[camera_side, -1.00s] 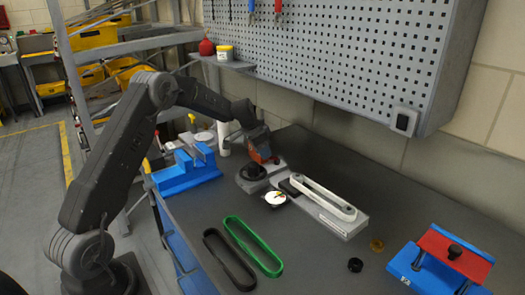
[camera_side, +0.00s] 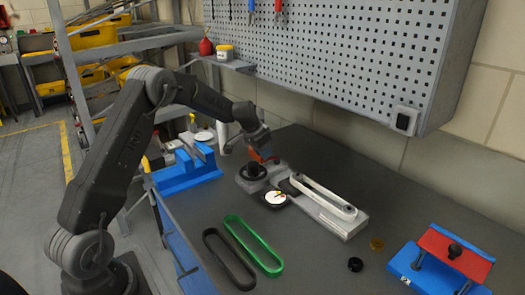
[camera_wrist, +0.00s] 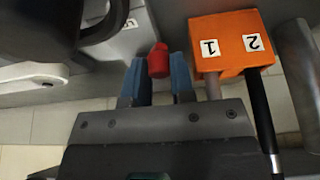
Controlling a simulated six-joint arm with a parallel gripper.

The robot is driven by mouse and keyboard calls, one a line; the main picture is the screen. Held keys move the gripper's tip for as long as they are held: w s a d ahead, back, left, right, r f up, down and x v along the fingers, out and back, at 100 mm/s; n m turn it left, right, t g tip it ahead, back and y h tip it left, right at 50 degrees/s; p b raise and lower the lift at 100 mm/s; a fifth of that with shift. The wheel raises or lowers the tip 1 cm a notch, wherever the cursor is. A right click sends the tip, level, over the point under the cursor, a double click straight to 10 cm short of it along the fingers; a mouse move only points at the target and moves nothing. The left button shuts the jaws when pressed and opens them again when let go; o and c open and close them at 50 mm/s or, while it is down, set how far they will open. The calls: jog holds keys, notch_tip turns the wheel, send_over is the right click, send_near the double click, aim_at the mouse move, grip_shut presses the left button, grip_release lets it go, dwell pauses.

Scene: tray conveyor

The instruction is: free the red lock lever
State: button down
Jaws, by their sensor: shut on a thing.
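The red lock lever's tip (camera_wrist: 158,60) shows in the wrist view as a short red knob between the two blue fingertips of my gripper (camera_wrist: 160,72). My gripper is shut on it. The rest of the lever is hard to make out. In the side view my gripper (camera_side: 257,148) points down at the far end of the grey fixture, over a small red-orange part (camera_side: 262,157). The side view is too small to separate the lever from its neighbours. A black round knob (camera_side: 253,170) stands on the fixture's near block, beside my gripper.
An orange block marked 1 and 2 (camera_wrist: 232,45) sits close to the right finger in the wrist view. A white belt loop (camera_side: 322,196), a dial (camera_side: 276,198), green (camera_side: 252,246) and black (camera_side: 228,258) belts, a blue vise (camera_side: 186,172) and a red-blue fixture (camera_side: 443,262) lie around.

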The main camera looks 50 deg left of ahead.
jog(key=n, duration=0.1)
jog(key=d+n+y, duration=0.1)
jog(key=n, duration=0.1)
jog(key=shift+s+d+r, duration=0.1)
jog(key=shift+s+d, duration=0.1)
jog(key=shift+s, duration=0.05)
jog(key=shift+s+d+n+g+y, duration=0.15)
jog(key=shift+d+n+y, duration=0.25)
jog(key=shift+n, duration=0.55)
jog(key=shift+w+d+n+g+y, duration=0.15)
jog(key=shift+d+n+y, duration=0.2)
jog(key=shift+n, duration=0.6)
jog(key=shift+s, duration=0.1)
jog(key=c, duration=1.2)
grip_release()
jog(key=shift+c, duration=0.2)
jog(key=v, duration=1.3)
jog(key=shift+d+r, duration=0.15)
jog(key=shift+r, duration=0.2)
jog(key=shift+s, duration=0.1)
